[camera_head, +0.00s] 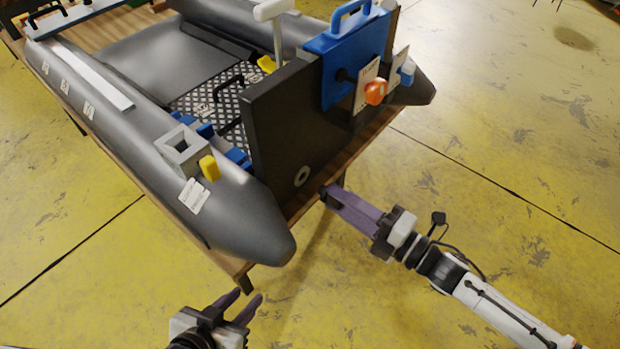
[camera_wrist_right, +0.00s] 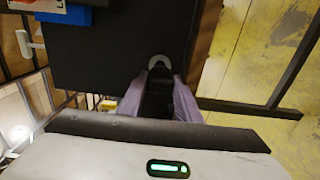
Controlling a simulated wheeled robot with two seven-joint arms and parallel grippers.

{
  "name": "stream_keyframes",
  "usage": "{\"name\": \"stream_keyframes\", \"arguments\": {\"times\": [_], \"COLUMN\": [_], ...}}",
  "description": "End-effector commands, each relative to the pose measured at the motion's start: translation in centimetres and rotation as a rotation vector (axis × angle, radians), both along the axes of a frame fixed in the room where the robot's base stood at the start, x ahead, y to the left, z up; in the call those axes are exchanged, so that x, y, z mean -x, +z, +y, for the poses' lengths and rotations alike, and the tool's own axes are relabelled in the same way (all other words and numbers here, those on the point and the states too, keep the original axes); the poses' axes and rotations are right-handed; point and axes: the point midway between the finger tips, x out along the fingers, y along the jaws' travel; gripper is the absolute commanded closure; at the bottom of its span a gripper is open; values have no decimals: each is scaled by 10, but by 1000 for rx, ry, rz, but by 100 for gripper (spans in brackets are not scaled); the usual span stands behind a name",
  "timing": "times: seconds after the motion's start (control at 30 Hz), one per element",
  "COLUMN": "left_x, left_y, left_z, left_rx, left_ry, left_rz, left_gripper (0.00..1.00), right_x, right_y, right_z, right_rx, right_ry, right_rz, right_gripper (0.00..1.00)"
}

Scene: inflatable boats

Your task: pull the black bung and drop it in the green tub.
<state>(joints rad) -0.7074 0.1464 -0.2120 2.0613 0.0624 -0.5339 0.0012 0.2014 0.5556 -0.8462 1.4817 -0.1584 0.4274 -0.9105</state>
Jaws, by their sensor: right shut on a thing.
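The black bung (camera_wrist_right: 157,98) is between the purple fingers of my right gripper (camera_head: 327,193), which is shut on it. In the head view the fingertips and the dark bung are a short way right of the pale drain ring (camera_head: 302,176) low on the black transom board (camera_head: 280,125). The bung appears to be out of the ring. The ring also shows beyond the bung in the right wrist view (camera_wrist_right: 159,61). My left gripper (camera_head: 249,294) is empty, its fingers apart, below the boat's near end. No green tub shows in either view.
The grey inflatable boat (camera_head: 150,150) rests on a wooden table (camera_head: 370,140). A blue plate with a handle (camera_head: 340,62) and an orange knob (camera_head: 375,92) are at the transom. A grey square holder (camera_head: 182,150) sits on the near tube. The yellow floor at right is clear.

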Motion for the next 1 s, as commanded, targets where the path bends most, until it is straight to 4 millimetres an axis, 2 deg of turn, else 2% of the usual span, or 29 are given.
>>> {"name": "stream_keyframes", "arguments": {"times": [0.6,0.87,1.0], "left_x": [0,0,-1], "left_y": [9,9,14], "left_z": [0,0,0], "left_rx": [0,0,0], "left_ry": [0,0,1], "left_rz": [0,-1,-3], "left_gripper": [69,69,69], "right_x": [19,20,28], "right_y": [1,1,11], "right_z": [-27,-26,-14], "right_rx": [-1,-1,-6], "right_ry": [0,0,-6], "right_rz": [-1,-1,1], "right_gripper": [100,100,100]}}
